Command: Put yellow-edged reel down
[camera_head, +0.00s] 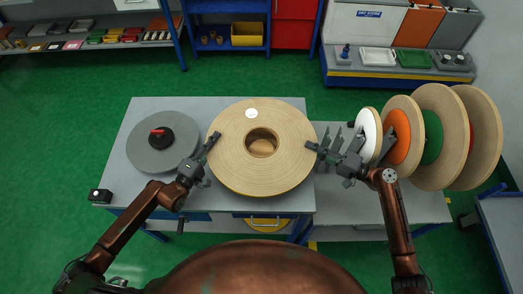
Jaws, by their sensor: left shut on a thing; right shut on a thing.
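The large tan reel (285,125), with a round centre hole and a white label on its face, is between my two grippers over the grey bench (220,104). A thin yellow line shows along its lower rim. My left gripper (211,141) is shut on its left edge. My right gripper (314,147) is shut on its right edge. The reel looks roughly level. I cannot tell whether it touches the bench or is held just above it.
A grey round plate (146,152) with a black and red hub lies left of the reel. A rack of upright reels, including an orange-centred one (397,139), stands close right of my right gripper. A small black box (100,196) sits at the bench's front left corner.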

